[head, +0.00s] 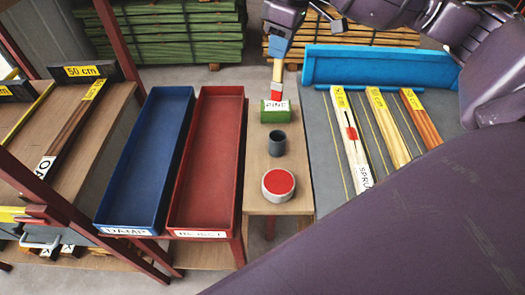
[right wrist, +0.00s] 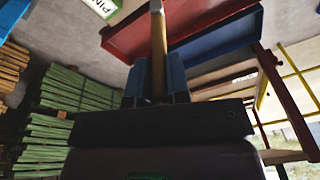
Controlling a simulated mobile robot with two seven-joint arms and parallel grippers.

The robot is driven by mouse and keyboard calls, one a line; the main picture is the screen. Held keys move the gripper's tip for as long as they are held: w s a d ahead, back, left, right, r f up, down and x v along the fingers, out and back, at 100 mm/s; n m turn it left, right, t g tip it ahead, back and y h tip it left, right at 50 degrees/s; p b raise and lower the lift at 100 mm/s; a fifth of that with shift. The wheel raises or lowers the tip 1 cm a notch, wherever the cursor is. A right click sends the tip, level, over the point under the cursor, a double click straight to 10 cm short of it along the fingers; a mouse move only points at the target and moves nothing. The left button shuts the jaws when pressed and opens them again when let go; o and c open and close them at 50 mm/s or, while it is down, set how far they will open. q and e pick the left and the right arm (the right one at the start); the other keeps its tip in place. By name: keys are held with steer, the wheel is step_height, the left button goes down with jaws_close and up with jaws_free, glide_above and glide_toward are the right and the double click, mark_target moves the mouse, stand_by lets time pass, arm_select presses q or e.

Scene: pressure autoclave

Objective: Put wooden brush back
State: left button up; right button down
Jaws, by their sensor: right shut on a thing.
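My right gripper (head: 278,47) comes in from the top right in the head view, shut on the wooden brush (head: 277,71). The brush points down, with a pale wooden part and a red lower end, over or just behind a green block (head: 275,118) labelled PINE. I cannot tell whether the red end touches the block. In the right wrist view the brush (right wrist: 158,50) stands between the blue fingers (right wrist: 157,80). A dark grey cup (head: 277,144) and a round tin with a red top (head: 278,184) stand in front of the block. My left gripper is not in view.
A blue tray (head: 148,150) and a red tray (head: 207,150) lie left of the narrow wooden stand (head: 257,203). To the right, labelled boards, one with a red mark (head: 351,132), lie on a grey table (head: 323,150) with a blue back wall (head: 380,67).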

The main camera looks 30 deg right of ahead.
mark_target(280, 101)
steer(key=shift+d, duration=0.1)
steer(key=shift+h, duration=0.3)
steer(key=f+b, duration=0.1)
steer(key=f, duration=0.5)
steer(key=f+b, duration=0.1)
steer(key=f, duration=0.6)
steer(key=shift+d+f, duration=0.2)
steer(key=shift+f, duration=0.1)
steer(key=shift+s+f, duration=0.1)
steer(key=shift+f, duration=0.55)
step_height(280, 101, down, 5)
steer(key=shift+f+b, duration=0.1)
steer(key=shift+b, duration=0.55)
steer(key=c, duration=1.1)
jaws_free()
steer(key=shift+f, duration=0.1)
